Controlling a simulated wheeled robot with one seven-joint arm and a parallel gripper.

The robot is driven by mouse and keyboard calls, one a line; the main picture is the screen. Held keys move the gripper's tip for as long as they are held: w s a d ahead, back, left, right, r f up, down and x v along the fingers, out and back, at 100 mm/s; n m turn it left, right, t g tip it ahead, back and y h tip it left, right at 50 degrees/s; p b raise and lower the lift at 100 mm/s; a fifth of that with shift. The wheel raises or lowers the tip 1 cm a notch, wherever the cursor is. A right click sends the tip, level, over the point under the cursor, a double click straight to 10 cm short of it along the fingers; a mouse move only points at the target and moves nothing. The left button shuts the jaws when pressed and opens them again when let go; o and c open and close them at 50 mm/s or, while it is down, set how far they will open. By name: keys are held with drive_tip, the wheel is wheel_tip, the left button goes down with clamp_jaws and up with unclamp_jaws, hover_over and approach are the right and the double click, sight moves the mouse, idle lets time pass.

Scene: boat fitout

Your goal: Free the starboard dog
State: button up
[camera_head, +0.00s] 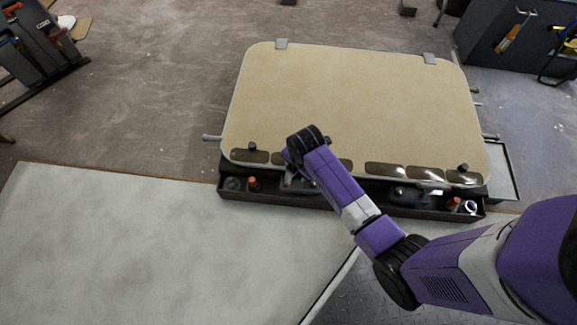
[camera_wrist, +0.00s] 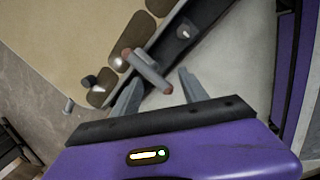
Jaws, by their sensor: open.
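A beige hatch lid (camera_head: 350,95) with rounded corners lies over a dark trough (camera_head: 340,197). In the wrist view, a grey bar with red-brown ends (camera_wrist: 148,70), possibly a dog handle, lies across the lid's edge. My gripper (camera_wrist: 155,82) is open, its fingers either side of the bar's near end; contact cannot be told. In the head view my gripper (camera_head: 290,162) is over the lid's front edge, left of centre, and my wrist hides what is under it. Another grey fitting (camera_head: 412,191) sits in the trough to the right. No label shows which is starboard.
Black knobs stand near the lid's front corners, at left (camera_head: 252,146) and right (camera_head: 463,167). Orange-topped pieces stand in the trough at left (camera_head: 253,184) and right (camera_head: 453,203). A pale panel (camera_head: 150,245) covers the left foreground. Open floor (camera_head: 150,90) lies behind it.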

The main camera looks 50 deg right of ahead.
sight(289, 177)
drive_tip(key=w, duration=0.1)
drive_tip(key=w+f+n+b, duration=0.1)
drive_tip(key=w+g+b, duration=0.1)
drive_tip(key=shift+d+f+n+y, duration=0.25)
drive_tip(key=shift+f+n+y, duration=0.05)
drive_tip(key=shift+n+y, duration=0.1)
drive_tip(key=shift+w+n+g+b, duration=0.3)
drive_tip(key=shift+w+n+g, duration=0.1)
drive_tip(key=shift+n, duration=0.1)
wheel_tip(289, 177, down, 7)
drive_tip(key=b, duration=0.4)
drive_tip(key=shift+f, duration=0.2)
